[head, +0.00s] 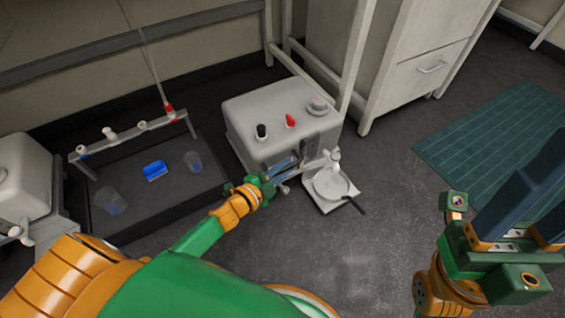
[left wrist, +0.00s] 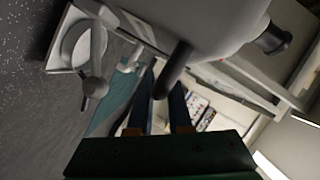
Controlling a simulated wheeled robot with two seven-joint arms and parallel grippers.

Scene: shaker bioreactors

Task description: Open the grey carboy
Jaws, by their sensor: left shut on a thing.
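The grey carboy (head: 255,112) is a boxy pale container with a black cap (head: 262,131), a red cap (head: 290,120) and a grey round cap (head: 317,105) on top. My left gripper (head: 287,163) is at its front face, left of the white tap. In the left wrist view, the carboy's grey body (left wrist: 210,25) fills the top. A dark rod-like part (left wrist: 174,72) sticks out of it between my blue fingers, which are shut on it. The exact contact is hard to see. My right gripper (head: 535,195) is apart at the right edge, open and empty.
A dark tray (head: 180,205) with two clear beakers and a blue item (head: 155,170) lies left. A white cabinet (head: 405,80) stands behind; a green mat (head: 500,135) lies right.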

